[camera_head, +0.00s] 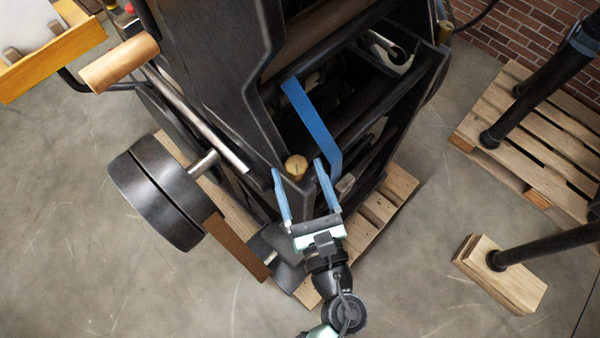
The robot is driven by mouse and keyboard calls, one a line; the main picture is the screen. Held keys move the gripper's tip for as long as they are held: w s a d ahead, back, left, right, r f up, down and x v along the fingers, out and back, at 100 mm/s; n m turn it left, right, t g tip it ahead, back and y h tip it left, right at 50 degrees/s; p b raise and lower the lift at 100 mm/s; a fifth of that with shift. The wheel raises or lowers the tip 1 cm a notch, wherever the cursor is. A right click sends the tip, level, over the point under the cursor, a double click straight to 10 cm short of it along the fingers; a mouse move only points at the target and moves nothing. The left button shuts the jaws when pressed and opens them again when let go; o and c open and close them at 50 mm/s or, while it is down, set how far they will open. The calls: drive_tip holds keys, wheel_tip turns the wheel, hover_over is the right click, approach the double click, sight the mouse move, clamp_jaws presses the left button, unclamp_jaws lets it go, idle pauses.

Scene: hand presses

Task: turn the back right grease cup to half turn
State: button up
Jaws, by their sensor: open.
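A round brass grease cup (296,167) sits on the near corner of the black press frame (235,90); a small dark mark shows on its top. A second brass-coloured cup (445,32) shows at the frame's upper right corner. The picture alone does not settle which one is the back right cup. My gripper (298,166) reaches in from the bottom with its two blue fingers apart. The fingertips are on either side of the near cup, with a gap visible. I cannot tell their exact height against it.
A blue strip (313,122) crosses the frame just beyond the fingers. Left are a dark round weight (150,190), a brown bar (237,247) and a wooden handle (120,62). Pallets (385,195) lie under the press and at right (530,140). Open concrete floor lies at lower left.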

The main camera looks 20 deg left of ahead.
drive_tip(key=b+v, duration=0.3)
drive_tip(key=v, duration=1)
